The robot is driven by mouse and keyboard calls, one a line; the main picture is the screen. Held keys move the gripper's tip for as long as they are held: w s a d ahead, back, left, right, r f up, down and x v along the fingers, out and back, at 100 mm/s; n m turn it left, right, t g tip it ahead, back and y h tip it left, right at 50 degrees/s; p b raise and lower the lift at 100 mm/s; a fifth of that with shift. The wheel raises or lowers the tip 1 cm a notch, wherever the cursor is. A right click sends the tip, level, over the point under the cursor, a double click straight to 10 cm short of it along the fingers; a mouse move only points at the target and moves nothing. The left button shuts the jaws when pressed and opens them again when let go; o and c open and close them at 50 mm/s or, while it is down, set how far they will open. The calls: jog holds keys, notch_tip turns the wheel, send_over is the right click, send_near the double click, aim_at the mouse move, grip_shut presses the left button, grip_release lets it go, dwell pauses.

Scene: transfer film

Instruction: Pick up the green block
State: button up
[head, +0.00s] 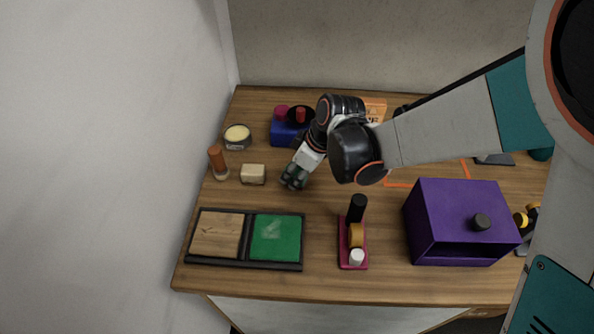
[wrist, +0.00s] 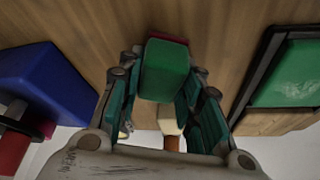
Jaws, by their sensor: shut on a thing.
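The green block (wrist: 164,68) sits between the fingers of my gripper in the wrist view, with a thin red edge showing behind its far end. My gripper (head: 295,176) is shut on it, with the fingers along its two sides. In the head view the gripper points down over the middle-left of the wooden table, and the block is mostly hidden by the fingers. I cannot tell how far the block is above the table.
A black tray (head: 247,265) with wood and green panels lies at front left. A cream block (head: 253,174) and brown cylinder (head: 217,162) stand left of my gripper. A blue box (head: 283,132) is behind, a pink stand (head: 344,259) in front, a purple box (head: 437,222) at right.

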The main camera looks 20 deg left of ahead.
jog(key=shift+r, duration=0.15)
notch_tip(320, 180, up, 20)
jog(key=p, duration=1.3)
jog(key=shift+s, duration=0.15)
